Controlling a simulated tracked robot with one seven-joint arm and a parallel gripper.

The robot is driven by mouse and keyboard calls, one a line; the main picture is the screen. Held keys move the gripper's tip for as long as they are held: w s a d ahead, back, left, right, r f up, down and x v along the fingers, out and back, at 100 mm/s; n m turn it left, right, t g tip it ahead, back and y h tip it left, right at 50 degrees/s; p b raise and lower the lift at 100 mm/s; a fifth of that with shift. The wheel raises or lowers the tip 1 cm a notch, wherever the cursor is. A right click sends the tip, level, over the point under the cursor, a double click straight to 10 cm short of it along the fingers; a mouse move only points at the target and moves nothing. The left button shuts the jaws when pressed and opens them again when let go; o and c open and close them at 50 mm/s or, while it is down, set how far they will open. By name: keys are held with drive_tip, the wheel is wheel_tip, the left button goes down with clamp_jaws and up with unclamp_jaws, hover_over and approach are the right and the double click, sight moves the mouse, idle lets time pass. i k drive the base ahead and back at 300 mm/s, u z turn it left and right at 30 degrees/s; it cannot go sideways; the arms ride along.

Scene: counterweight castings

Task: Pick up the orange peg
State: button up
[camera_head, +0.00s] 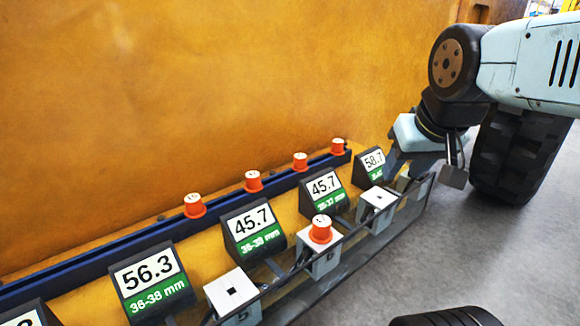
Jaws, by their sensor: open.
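Several orange pegs with white tops show in the head view. One orange peg (320,231) sits on a white block (316,262) in the front row. The others stand along a dark blue rail (120,251) behind: a peg at the left (194,207), a second peg (253,182), a third peg (300,161) and a peg at the far right end (338,147). My gripper (426,172) is open at the right end of the row, near the last display, apart from the pegs. Its fingertips are partly hidden, and I see nothing held between them.
Displays reading 56.3 (150,278), 45.7 (250,222), 45.7 (323,186) and 58.7 (373,162) stand between rail and blocks. Empty white blocks with square holes stand at the left (232,300) and right (377,205). A large orange-yellow wall (180,90) rises behind.

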sight(195, 209)
drive_tip(key=k, duration=0.45)
drive_tip(key=u, duration=0.15)
drive_tip(key=i, duration=1.05)
drive_tip(key=u, duration=0.45)
drive_tip(key=k, duration=1.2)
drive_tip(key=u, duration=0.7)
drive_tip(key=i, duration=0.85)
drive_tip(key=z, duration=0.2)
